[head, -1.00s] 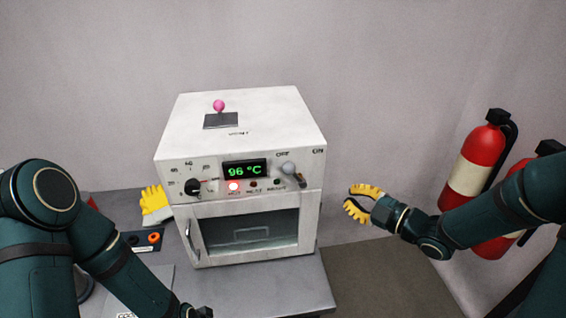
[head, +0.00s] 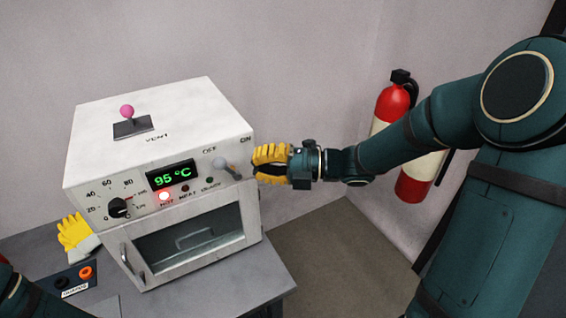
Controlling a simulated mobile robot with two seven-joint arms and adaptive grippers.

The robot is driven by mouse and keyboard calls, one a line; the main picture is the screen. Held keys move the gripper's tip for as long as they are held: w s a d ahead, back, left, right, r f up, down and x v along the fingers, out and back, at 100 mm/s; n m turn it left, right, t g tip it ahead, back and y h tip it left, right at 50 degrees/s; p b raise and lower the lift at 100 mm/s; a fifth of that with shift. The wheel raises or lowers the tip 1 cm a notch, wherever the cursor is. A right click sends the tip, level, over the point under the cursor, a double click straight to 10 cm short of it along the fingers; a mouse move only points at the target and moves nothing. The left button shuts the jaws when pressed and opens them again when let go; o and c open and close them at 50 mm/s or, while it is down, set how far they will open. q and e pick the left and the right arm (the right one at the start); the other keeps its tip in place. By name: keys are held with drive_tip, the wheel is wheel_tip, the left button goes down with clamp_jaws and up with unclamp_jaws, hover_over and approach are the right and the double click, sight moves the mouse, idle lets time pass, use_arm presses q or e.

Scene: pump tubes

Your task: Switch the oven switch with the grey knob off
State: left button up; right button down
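The white oven (head: 165,125) stands on a grey table, its front facing me. Its switch has a grey ball knob (head: 219,162) at the front panel's right. The lever leans up and left from its base, so the knob appears just below the OFF label (head: 210,151); the ON label (head: 245,140) is farther right. My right gripper (head: 262,162), with yellow fingers, is just right of the switch beside the oven's right edge, apart from the knob. Its finger opening is hard to judge from this side. My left gripper is not in view.
A green display (head: 172,175) reads 95 °C, with a lit red lamp (head: 164,197) below. A black dial (head: 118,208) is at left, and a pink-knobbed lever (head: 127,111) on top. A yellow glove (head: 75,232) lies left.

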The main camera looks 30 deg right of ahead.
sight(218, 168)
drive_tip(key=x, duration=0.5)
drive_tip(key=shift+w+a, duration=0.2)
drive_tip(key=shift+a, duration=0.1)
drive_tip(key=shift+w+a+f+n+h+b, duration=0.1)
drive_tip(key=shift+a+n+h+b, duration=0.2)
drive_tip(key=shift+a, duration=0.2)
drive_tip(key=shift+a+f+b, duration=0.2)
drive_tip(key=shift+a+b, duration=0.15)
drive_tip(key=shift+b, duration=0.3)
drive_tip(key=shift+a+r, duration=0.1)
drive_tip(key=shift+a, duration=0.05)
